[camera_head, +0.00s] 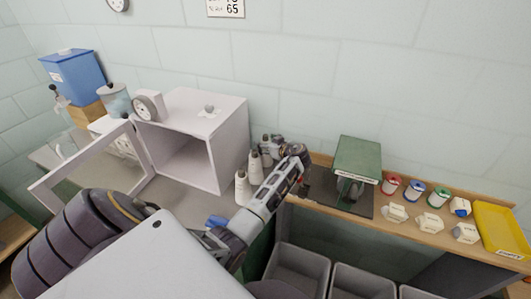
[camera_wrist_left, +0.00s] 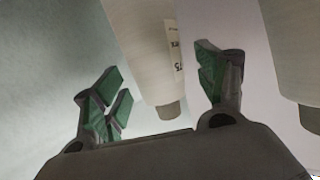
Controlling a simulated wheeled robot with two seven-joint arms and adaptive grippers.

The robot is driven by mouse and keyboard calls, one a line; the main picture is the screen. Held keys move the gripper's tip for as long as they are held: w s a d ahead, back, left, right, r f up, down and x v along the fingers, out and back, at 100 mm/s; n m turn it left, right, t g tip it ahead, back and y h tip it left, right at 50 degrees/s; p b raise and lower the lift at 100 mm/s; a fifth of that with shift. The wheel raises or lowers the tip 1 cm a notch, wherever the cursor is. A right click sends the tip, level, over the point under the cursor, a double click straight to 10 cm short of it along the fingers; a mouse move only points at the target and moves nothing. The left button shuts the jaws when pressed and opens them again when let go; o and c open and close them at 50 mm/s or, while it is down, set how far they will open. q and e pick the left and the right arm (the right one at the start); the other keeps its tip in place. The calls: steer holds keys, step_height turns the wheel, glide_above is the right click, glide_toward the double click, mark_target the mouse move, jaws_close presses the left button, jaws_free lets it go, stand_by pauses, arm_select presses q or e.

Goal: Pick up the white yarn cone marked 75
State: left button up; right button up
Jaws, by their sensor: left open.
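The white yarn cone marked 75 (camera_wrist_left: 150,50) shows in the left wrist view, with a printed label on its side and a grey tip. It stands between the two spread fingers of my left gripper (camera_wrist_left: 165,92), with a visible gap to each finger. The gripper is open and holds nothing. In the head view my left gripper (camera_head: 271,146) is at the back of a short row of white cones, right of the white cabinet. I cannot tell the 75 marking there. My right gripper is not in view.
Another white cone (camera_wrist_left: 293,45) stands close by in the left wrist view; the nearest cone (camera_head: 242,187) shows in the head view. The white cabinet (camera_head: 234,150) has its door open. A green machine (camera_head: 357,158), coloured spools and a yellow tray (camera_head: 503,228) lie right. Grey bins (camera_head: 297,270) are below.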

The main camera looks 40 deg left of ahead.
arm_select(q)
steer(key=shift+w+a+f, duration=0.1)
steer(key=shift+a+f, duration=0.1)
steer(key=shift+a, duration=0.3)
steer(key=shift+c, duration=0.2)
jaws_close()
stand_by(0.3)
steer(key=shift+r, duration=0.15)
step_height(320, 180, up, 18)
steer(key=b, duration=0.2)
steer(key=shift+b, duration=0.3)
stand_by(0.6)
